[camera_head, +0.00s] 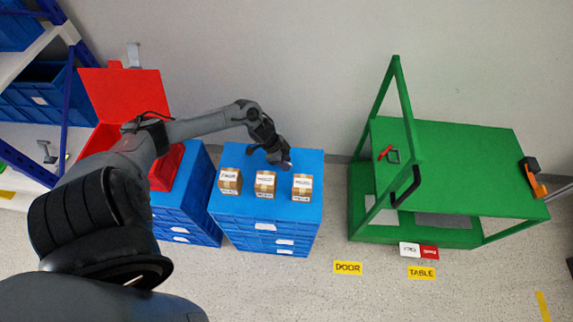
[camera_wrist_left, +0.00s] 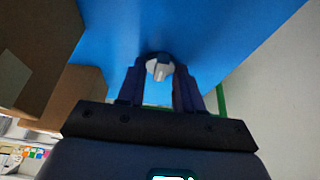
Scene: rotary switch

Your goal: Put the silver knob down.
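The silver knob (camera_wrist_left: 160,70) sits between the fingertips of my left gripper in the left wrist view, and the fingers appear closed on its sides. In the head view my left gripper (camera_head: 285,163) is over the back part of the blue crate stack (camera_head: 310,160), behind the small cardboard boxes. Only a small pale bit of the knob shows there. I cannot tell whether the knob touches the blue top. My right gripper is not in view.
Three cardboard boxes, left (camera_head: 230,181), middle (camera_head: 265,184) and right (camera_head: 302,187), stand on the blue top. A red open bin (camera_head: 122,95) is to the left. A green frame table (camera_head: 460,160) stands to the right. Blue surface is bare near the gripper.

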